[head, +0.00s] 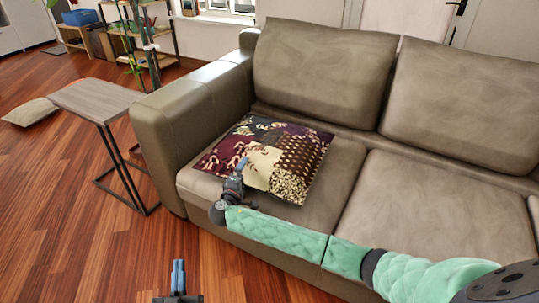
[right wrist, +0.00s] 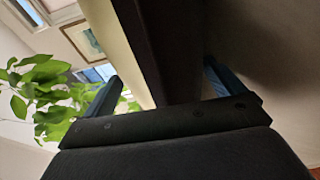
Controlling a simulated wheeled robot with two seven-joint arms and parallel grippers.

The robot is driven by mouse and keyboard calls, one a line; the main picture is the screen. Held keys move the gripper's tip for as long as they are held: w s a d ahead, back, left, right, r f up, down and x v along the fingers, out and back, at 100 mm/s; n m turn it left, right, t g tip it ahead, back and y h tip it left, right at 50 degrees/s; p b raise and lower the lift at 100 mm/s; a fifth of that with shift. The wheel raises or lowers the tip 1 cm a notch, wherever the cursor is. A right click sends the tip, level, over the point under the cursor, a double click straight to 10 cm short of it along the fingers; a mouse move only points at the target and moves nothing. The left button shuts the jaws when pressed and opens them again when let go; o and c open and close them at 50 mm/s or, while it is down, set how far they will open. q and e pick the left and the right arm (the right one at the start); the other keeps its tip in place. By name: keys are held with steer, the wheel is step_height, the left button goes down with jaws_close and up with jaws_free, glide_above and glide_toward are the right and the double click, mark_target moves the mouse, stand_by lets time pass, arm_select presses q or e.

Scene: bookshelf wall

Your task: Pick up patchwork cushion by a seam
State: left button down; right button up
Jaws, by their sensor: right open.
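The patchwork cushion (head: 266,157), with maroon, cream and dark patterned patches, lies flat on the sofa's left seat. My right gripper (head: 244,164) is at its front edge, its fingers partly over the patches. In the right wrist view the open fingers (right wrist: 160,86) stand wide apart, with a cream and dark piece of the cushion (right wrist: 165,45) showing between them; I cannot tell whether they touch it. My left gripper (head: 178,275) is at the bottom edge over the floor, its blue fingers together and empty, away from the cushion.
The brown sofa (head: 400,185) has two back cushions and a wide left armrest (head: 190,105). A small side table (head: 97,98) stands left of it. A beige cushion (head: 30,112) lies on the wooden floor. Shelves and a plant stand behind. Floor before the sofa is clear.

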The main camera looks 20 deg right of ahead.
steer(key=c, duration=2)
jaws_close()
steer(key=shift+r, duration=0.2)
